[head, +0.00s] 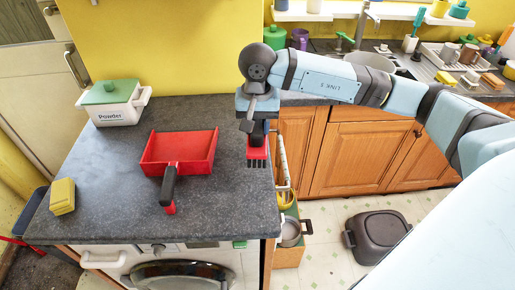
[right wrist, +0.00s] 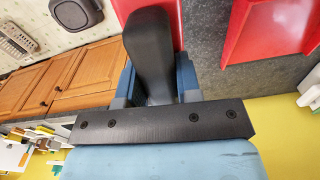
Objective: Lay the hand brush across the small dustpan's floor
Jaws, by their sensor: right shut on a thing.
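The small red dustpan (head: 196,160) lies on the dark grey worktop, its black handle toward the front edge. Its red pan also shows at the upper right of the right wrist view (right wrist: 262,28). My right gripper (head: 258,126) points down at the worktop's right side, right of the dustpan. It is shut on the hand brush (head: 257,146), whose red end and dark bristles show below the fingers. In the right wrist view the brush's black handle (right wrist: 149,50) sits between the blue fingers (right wrist: 154,88). The brush is apart from the dustpan. My left gripper is out of view.
A white powder box (head: 115,112) with a green lid stands at the worktop's back left. A yellow sponge-like block (head: 62,197) lies at the front left. The worktop (head: 115,215) is bare around the dustpan. A dark bin (head: 377,236) stands on the floor at right.

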